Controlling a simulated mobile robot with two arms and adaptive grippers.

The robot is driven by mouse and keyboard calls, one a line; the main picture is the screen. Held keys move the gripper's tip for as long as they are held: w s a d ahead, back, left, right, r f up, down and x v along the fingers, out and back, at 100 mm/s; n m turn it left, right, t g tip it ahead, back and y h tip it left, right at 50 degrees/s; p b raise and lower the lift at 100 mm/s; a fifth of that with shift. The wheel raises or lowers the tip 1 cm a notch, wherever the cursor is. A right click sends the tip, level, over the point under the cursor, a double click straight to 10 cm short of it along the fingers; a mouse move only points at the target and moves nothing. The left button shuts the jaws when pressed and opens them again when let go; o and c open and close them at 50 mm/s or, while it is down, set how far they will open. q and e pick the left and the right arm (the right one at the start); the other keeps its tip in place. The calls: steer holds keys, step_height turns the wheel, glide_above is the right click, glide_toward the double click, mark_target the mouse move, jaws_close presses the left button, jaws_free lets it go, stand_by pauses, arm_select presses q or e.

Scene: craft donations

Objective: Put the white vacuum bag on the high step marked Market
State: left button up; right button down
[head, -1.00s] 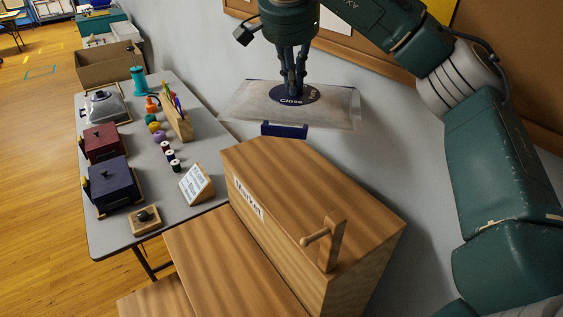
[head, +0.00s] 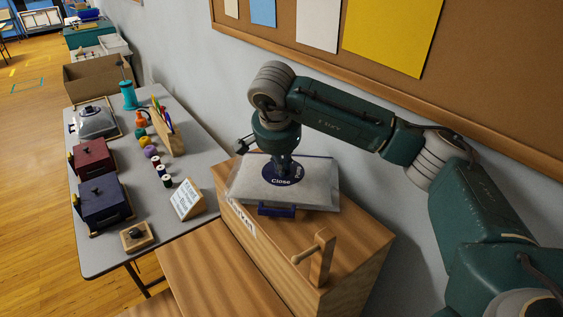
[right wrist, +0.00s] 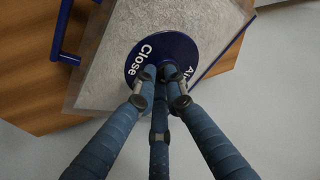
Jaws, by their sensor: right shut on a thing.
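The white vacuum bag (head: 321,190) is a flat, clear-edged pouch with a round dark blue valve cap reading "Close" and a blue bar on its near edge. It lies at or just over the top of the wooden high step (head: 345,235), whose Market label (head: 243,219) is partly hidden. I cannot tell whether it touches. My right gripper (head: 283,167) points down, shut on the bag at its cap. In the right wrist view, the fingers (right wrist: 161,78) meet at the cap, and the bag (right wrist: 107,62) covers part of the wood. My left gripper is out of view.
A wooden peg post (head: 322,258) stands on the near end of the high step. A lower step (head: 215,278) lies in front. The grey table (head: 100,258) at left holds dark boxes, spools and a sign (head: 187,199). A wall with a corkboard (head: 400,90) stands close behind.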

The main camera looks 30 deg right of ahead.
steer(key=c, duration=2.2)
jaws_free()
steer(key=shift+f, duration=0.15)
steer(key=o, duration=0.4)
steer(key=shift+r, duration=0.2)
steer(key=shift+a+r, duration=0.1)
steer(key=shift+r, duration=0.15)
steer(key=shift+b+v, duration=0.95)
steer(key=shift+v, duration=4.75)
steer(key=shift+s+f, duration=0.15)
steer(key=shift+s, duration=0.05)
